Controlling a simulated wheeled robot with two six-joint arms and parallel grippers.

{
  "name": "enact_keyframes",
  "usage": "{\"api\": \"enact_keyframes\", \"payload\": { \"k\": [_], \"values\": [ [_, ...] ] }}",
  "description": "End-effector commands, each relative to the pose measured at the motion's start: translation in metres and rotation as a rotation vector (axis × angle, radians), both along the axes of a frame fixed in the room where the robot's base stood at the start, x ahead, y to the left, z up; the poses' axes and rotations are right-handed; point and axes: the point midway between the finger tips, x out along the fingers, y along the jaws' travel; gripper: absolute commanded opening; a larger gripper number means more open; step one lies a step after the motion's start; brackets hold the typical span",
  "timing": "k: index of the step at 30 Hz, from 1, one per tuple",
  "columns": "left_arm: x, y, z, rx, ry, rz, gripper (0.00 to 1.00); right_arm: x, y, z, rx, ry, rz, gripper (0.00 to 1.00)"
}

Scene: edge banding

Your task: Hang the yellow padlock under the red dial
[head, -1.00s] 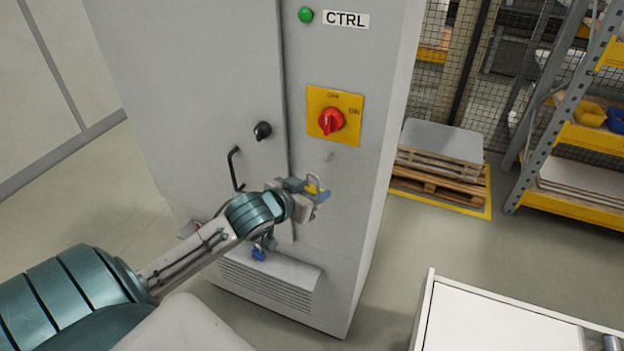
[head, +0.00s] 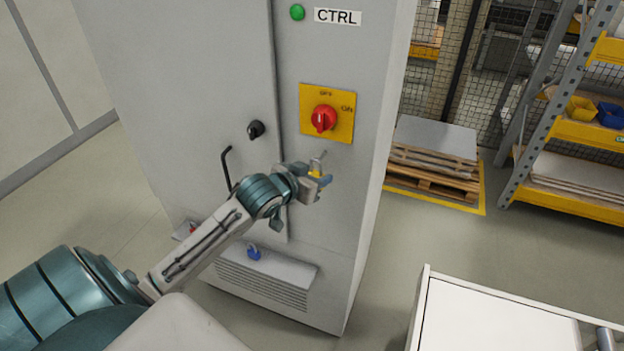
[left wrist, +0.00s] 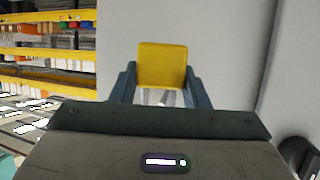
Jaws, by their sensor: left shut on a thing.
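The red dial (head: 324,118) sits on a yellow plate (head: 341,132) on the front of the grey cabinet. My left gripper (head: 318,182) is just below the plate and shut on the yellow padlock (head: 315,173). The padlock's shackle points up, towards the plate's lower edge. In the left wrist view the yellow padlock body (left wrist: 162,66) is between the two fingers of my left gripper (left wrist: 161,90). Whether the shackle touches anything on the cabinet cannot be told. My right gripper is not in view.
The grey cabinet (head: 230,60) carries a black handle (head: 227,168), a black knob (head: 256,130) and a green button (head: 297,12). A blue padlock (head: 254,252) is on the ledge below. A white-topped unit (head: 490,320) stands at lower right, pallets (head: 432,170) behind. Floor between is clear.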

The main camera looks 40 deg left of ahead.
Motion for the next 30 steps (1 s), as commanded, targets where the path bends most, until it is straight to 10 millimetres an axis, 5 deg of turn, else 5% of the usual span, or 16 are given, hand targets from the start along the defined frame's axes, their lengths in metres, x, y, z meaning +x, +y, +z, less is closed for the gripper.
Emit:
{"api": "enact_keyframes", "payload": {
  "k": [30],
  "values": [
    [0.044,0.011,-0.008,0.002,-0.005,0.000,0.18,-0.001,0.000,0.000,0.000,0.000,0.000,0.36]
  ]
}}
